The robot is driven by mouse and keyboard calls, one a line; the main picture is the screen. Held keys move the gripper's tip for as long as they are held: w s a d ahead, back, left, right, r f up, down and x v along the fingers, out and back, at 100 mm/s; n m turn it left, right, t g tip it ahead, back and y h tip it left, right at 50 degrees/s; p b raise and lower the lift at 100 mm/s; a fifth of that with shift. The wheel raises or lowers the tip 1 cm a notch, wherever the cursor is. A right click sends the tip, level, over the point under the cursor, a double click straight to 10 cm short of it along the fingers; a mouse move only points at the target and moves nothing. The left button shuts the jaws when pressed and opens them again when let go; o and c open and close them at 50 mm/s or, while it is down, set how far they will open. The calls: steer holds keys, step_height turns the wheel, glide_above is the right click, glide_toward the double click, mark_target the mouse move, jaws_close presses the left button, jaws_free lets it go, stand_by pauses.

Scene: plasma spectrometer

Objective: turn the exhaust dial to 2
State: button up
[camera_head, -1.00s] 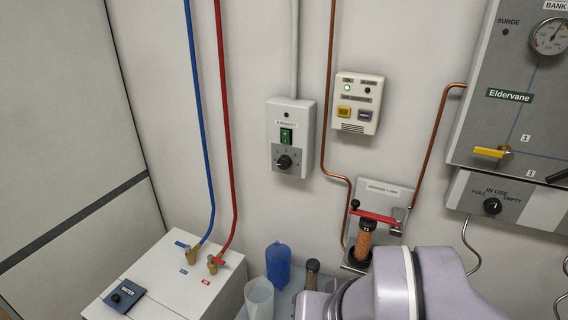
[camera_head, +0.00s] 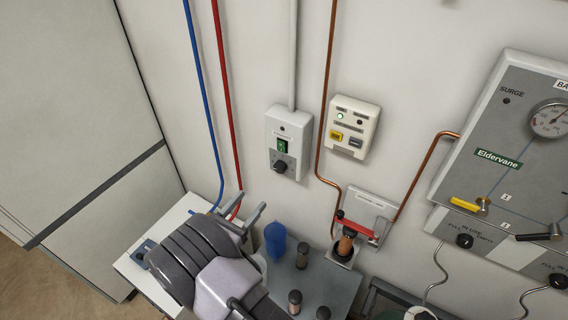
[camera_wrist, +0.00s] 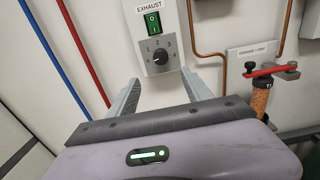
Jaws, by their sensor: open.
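The exhaust dial (camera_head: 280,167) is a dark round knob low on a white wall box (camera_head: 288,125); it also shows in the wrist view (camera_wrist: 160,56), with the label EXHAUST and a green switch (camera_wrist: 152,21) above it. Numerals ring the knob, but its pointer is too small to read. My gripper (camera_head: 256,208) is open and empty, below and in front of the box. In the wrist view my gripper's two fingers (camera_wrist: 158,88) point up at the box, one on either side of the space below the dial, apart from it.
Blue (camera_head: 203,100) and red (camera_head: 225,100) pipes run left of the box. An alarm unit (camera_head: 351,127) and a copper pipe (camera_head: 326,100) are to its right. A red-handled filter (camera_head: 346,240) and a blue bottle (camera_head: 275,240) stand lower. The wall around the dial is clear.

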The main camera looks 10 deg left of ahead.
mark_target(278, 170)
steer(key=x, duration=1.4)
steer(key=shift+w+d+p, duration=0.2)
steer(key=shift+w+p, duration=0.1)
steer(key=shift+p, duration=0.1)
steer(key=shift+c, duration=0.2)
jaws_close()
steer(key=shift+f+b, duration=0.1)
steer(key=shift+b, duration=0.35)
